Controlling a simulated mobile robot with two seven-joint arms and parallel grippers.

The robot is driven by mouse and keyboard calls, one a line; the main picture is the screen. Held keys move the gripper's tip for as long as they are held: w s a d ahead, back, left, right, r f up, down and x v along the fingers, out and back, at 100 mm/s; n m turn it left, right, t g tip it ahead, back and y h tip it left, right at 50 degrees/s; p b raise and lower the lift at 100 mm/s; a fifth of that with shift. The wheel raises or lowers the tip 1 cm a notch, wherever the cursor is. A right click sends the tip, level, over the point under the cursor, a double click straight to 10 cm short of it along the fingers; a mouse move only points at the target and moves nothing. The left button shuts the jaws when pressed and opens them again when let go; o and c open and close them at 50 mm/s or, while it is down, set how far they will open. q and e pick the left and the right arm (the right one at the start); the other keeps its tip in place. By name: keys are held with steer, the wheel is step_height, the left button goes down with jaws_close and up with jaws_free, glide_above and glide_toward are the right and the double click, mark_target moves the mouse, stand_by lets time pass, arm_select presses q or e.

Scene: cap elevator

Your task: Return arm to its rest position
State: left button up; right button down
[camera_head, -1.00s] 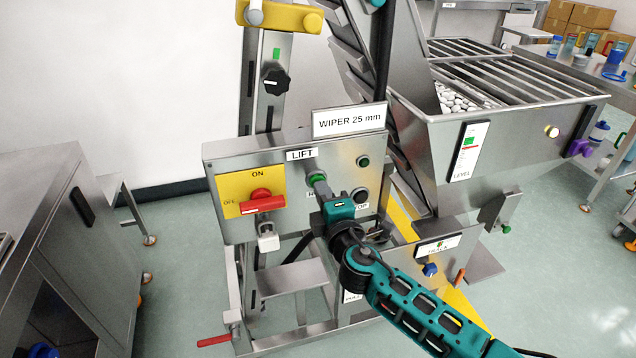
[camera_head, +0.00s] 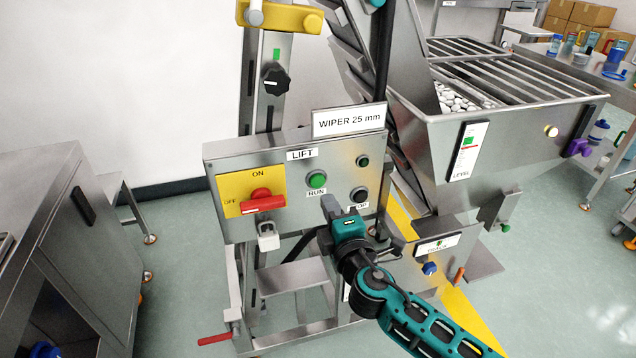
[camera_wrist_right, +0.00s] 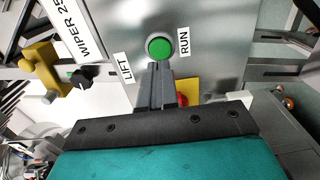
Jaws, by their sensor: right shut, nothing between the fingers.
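My right gripper (camera_head: 328,204) is in front of the grey control panel (camera_head: 225,165), a little below and to the right of the green RUN button (camera_head: 317,180). Its fingers are together with nothing between them. In the right wrist view the shut fingertips (camera_wrist_right: 157,68) point at the green RUN button (camera_wrist_right: 158,48), with the tips just short of it in the picture. The right arm comes in from the lower right. My left gripper is not in view.
The panel carries a red switch (camera_head: 263,201) on a yellow plate and dark buttons on the right. A hopper (camera_head: 500,130) with white caps stands at the right. A steel cabinet (camera_head: 50,220) stands at the left. Open floor lies between the cabinet and the machine.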

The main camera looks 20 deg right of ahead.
stand_by(0.4)
arm_select(q)
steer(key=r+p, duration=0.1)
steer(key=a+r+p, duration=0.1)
steer(key=p, duration=0.1)
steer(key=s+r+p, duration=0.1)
steer(key=p, duration=0.1)
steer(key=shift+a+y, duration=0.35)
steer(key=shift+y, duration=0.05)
arm_select(e)
steer(key=s+f+m+g, duration=0.2)
steer(key=s+f+m, duration=0.2)
steer(key=s, duration=0.3)
steer(key=s+d+f+m+g+y, duration=0.1)
steer(key=s+f+m+g, duration=0.1)
steer(key=s+f+m, duration=0.2)
steer(key=s+d+f+m+g, duration=0.1)
steer(key=s+f+m+g, duration=0.2)
steer(key=s+m, duration=0.4)
steer(key=s, duration=0.4)
steer(key=shift+s+f+m, duration=0.35)
steer(key=shift+f+m, duration=0.05)
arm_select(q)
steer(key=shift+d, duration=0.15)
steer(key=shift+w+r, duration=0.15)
